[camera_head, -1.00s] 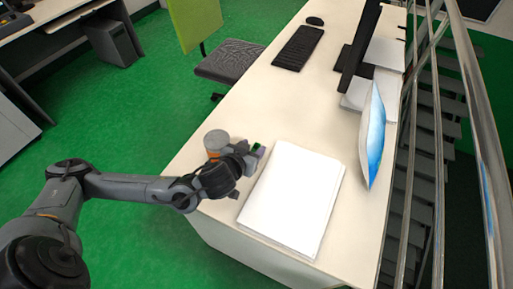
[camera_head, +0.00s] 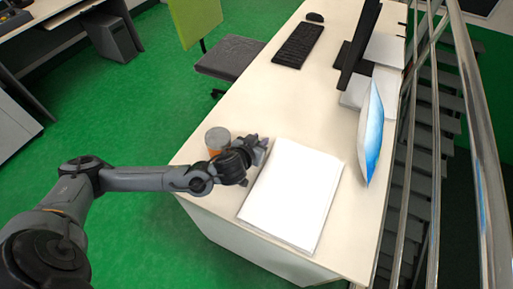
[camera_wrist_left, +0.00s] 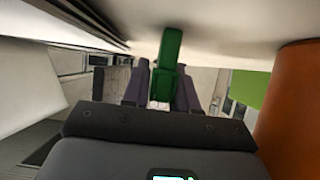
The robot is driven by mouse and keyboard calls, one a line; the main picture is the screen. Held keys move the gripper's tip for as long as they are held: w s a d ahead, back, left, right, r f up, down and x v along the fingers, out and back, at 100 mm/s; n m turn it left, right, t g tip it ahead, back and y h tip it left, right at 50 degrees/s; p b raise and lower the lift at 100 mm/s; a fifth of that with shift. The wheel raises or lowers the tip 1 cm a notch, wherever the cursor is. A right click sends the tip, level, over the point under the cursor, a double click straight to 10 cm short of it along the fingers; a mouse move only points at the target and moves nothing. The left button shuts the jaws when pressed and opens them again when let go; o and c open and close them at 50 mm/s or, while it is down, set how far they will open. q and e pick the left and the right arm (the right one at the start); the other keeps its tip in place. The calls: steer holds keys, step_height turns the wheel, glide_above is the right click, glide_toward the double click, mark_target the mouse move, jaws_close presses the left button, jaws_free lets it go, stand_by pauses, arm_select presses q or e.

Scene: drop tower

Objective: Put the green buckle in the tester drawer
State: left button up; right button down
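The green buckle (camera_wrist_left: 170,52) shows in the left wrist view, between the two dark fingers of my left gripper (camera_wrist_left: 162,82). The fingers flank its near part closely; I cannot tell if they press on it. In the head view my left gripper (camera_head: 262,150) is low over the desk, between an orange jar and a white slab, and it hides the buckle. No tester drawer can be made out. My right gripper is not in view.
The orange jar with a grey lid (camera_head: 217,141) stands right beside my left gripper. The white flat slab (camera_head: 290,196) lies to its right on the desk (camera_head: 285,105). A keyboard (camera_head: 299,46) and monitor (camera_head: 360,45) are farther back. Metal railings (camera_head: 483,130) run along the right.

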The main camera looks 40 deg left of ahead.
arm_select(q)
jaws_close()
steer(key=shift+r, duration=0.1)
